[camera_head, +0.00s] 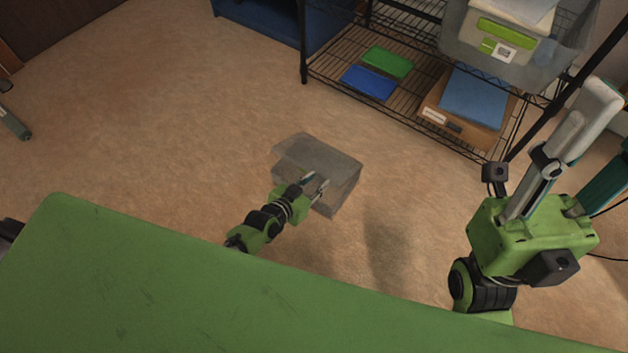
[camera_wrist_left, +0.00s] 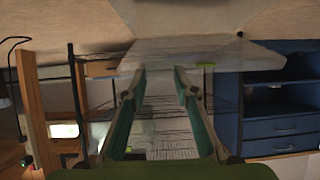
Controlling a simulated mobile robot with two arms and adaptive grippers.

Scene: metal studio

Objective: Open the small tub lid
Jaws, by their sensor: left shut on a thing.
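A small translucent grey tub (camera_head: 345,193) shows in the middle of the head view, with the floor behind it. Its pale, see-through lid (camera_head: 312,150) shows at its upper left; I cannot tell how far it is raised. My left gripper (camera_head: 317,184) reaches in from the lower left and overlaps the tub, shut on the lid. In the left wrist view, the clear lid (camera_wrist_left: 200,52) spans across the two finger tips. My right gripper (camera_head: 590,135) is at the right, away from the tub, pointing up with its fingers apart and nothing between them.
A black wire rack (camera_head: 345,82) stands behind, holding a green folder (camera_head: 388,62), a blue folder (camera_head: 369,82), a cardboard box (camera_head: 450,130) and a grey bin (camera_head: 465,50). A blue cabinet (camera_head: 268,22) is at the top. The brown floor left of the tub is clear.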

